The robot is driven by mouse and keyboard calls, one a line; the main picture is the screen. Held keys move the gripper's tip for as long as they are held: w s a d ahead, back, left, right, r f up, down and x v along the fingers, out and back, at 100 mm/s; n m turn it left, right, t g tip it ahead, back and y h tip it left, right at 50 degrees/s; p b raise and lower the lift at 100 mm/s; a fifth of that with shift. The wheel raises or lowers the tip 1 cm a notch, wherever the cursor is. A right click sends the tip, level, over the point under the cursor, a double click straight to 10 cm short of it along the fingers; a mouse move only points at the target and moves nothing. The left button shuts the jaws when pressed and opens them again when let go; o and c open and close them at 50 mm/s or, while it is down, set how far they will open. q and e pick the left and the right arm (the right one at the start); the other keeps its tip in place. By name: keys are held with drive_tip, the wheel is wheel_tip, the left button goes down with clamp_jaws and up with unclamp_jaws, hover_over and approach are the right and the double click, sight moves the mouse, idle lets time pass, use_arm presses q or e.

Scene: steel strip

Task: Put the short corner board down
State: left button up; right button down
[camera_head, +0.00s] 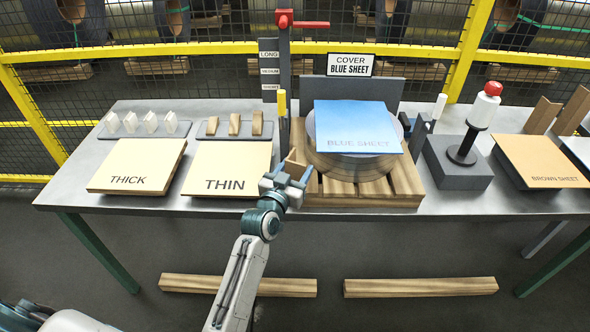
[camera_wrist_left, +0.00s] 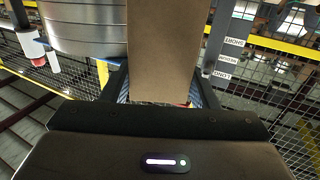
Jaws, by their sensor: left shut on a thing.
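My left gripper (camera_head: 287,184) is shut on a brown corner board (camera_head: 292,163), which stands up from the jaws at the front left of the wooden pallet (camera_head: 390,190). In the left wrist view the board (camera_wrist_left: 165,50) rises between the two fingers (camera_wrist_left: 163,92). The steel strip coil (camera_head: 350,165) lies on the pallet with a blue sheet (camera_head: 355,127) over its top. I cannot tell whether the board touches the pallet. My right gripper is not in view.
A post (camera_head: 284,70) with LONG, MEDIUM and SHORT labels stands behind the gripper. THICK (camera_head: 135,165) and THIN (camera_head: 228,168) stacks lie left, with small trays behind. The steel table's front left (camera_head: 80,195) is bare.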

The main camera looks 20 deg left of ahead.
use_arm(q)
drive_tip(key=shift+f, duration=0.3)
drive_tip(key=o, duration=1.1)
drive_tip(key=shift+s, duration=0.2)
drive_tip(key=s+b, duration=0.1)
drive_tip(key=s, duration=0.2)
drive_tip(key=s+b, duration=0.1)
drive_tip(key=s, duration=0.3)
drive_tip(key=s+a, duration=0.1)
drive_tip(key=s, duration=0.2)
drive_tip(key=shift+s+a+r+b, duration=0.1)
drive_tip(key=shift+s+b, duration=0.1)
drive_tip(key=shift+b, duration=0.2)
